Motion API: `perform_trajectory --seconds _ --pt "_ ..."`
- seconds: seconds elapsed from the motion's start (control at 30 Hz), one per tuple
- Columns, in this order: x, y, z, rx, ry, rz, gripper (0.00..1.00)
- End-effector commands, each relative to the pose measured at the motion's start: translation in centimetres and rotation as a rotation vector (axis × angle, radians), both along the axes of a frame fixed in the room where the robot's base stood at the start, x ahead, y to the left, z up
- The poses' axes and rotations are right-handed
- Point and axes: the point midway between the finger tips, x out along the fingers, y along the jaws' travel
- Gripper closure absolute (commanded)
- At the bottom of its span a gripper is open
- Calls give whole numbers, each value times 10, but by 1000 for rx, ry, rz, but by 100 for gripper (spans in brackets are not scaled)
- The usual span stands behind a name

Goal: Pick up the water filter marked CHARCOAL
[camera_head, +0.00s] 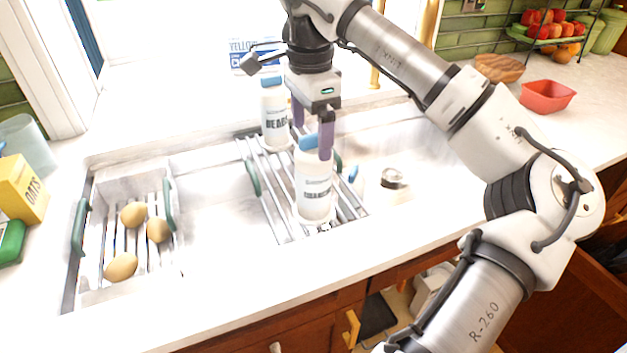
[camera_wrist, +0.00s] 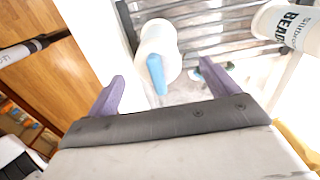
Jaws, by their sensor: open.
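A white water filter (camera_head: 314,192) with a blue top stands on the slatted rack over the sink in the head view. Its small label is blurred but looks like CHARCOAL. In the wrist view this filter (camera_wrist: 160,38) shows its blue part toward me, roughly between and beyond the fingers. A second white filter (camera_head: 274,122), lettered BEADS, stands behind it to the left; it also shows at the wrist view's upper right (camera_wrist: 292,27). My gripper (camera_head: 312,130) has purple fingers, open and empty, at the near filter's top. In the wrist view, a gap separates the fingers (camera_wrist: 162,76).
The slatted rack (camera_head: 262,185) spans the sink (camera_head: 215,205). A left rack (camera_head: 82,225) holds several potatoes. A yellow OATS box (camera_head: 22,188) stands far left. A red bowl (camera_head: 547,96) and a wooden bowl (camera_head: 499,68) sit at right. A gold faucet (camera_head: 377,45) rises behind.

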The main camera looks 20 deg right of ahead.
Motion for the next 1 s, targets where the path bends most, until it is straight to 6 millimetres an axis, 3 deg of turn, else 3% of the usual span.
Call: perform_trajectory --seconds 0.4,0.67,1.0 --pt "-5 -4 -50 1 3 0 13" --pt "-5 -4 -53 1 1 -1 13" --pt "-5 -4 -53 1 1 0 56"
